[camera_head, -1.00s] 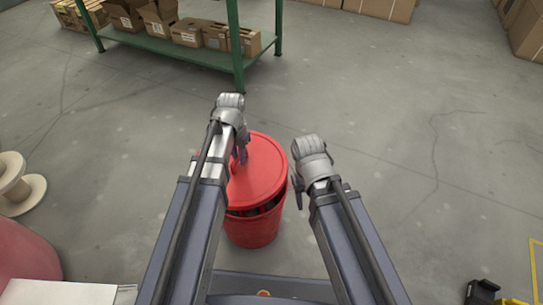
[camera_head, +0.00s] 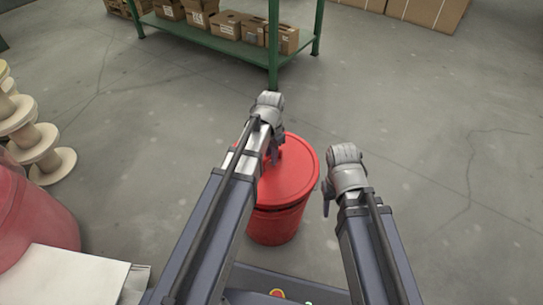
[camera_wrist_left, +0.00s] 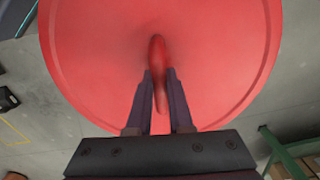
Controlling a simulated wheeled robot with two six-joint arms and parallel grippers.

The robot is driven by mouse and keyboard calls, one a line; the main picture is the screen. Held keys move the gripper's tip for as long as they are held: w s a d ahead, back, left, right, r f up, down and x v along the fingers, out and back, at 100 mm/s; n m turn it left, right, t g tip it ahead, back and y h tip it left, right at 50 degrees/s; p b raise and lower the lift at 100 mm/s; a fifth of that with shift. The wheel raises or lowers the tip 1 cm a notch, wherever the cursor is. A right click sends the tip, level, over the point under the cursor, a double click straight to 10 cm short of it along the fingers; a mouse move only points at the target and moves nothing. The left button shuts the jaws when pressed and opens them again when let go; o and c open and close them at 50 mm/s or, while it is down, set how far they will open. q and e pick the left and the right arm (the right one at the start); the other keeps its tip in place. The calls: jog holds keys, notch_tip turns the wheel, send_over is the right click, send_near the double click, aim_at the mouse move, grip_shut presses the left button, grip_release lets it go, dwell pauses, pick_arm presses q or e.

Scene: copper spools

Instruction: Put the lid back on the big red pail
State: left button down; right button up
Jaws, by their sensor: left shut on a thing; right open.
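The big red pail (camera_head: 276,226) stands on the floor in front of me. The round red lid (camera_head: 292,178) lies over its mouth and looks nearly level; a dark gap no longer shows at the front rim. My left gripper (camera_head: 273,156) is above the lid and shut on its handle. In the left wrist view the handle (camera_wrist_left: 158,75) stands between the two fingers (camera_wrist_left: 159,95), with the lid (camera_wrist_left: 90,60) filling the view. Whether the lid is fully seated all round is hidden. My right gripper (camera_head: 327,195) is open and empty, to the right of the pail.
A green shelf (camera_head: 240,48) with cardboard boxes stands at the back. Pale spools (camera_head: 35,145) and a large red container (camera_head: 35,220) are at the left, near a white surface (camera_head: 65,277). The floor at the right is clear.

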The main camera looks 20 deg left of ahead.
pick_arm(q)
jog(key=shift+f+b, duration=1.6)
jog(key=shift+f, duration=0.35)
jog(key=shift+f, duration=0.15)
dwell(0.5)
jog(key=shift+c, duration=1.3)
grip_release()
jog(key=shift+r+p, duration=3.45)
jog(key=shift+r, duration=0.1)
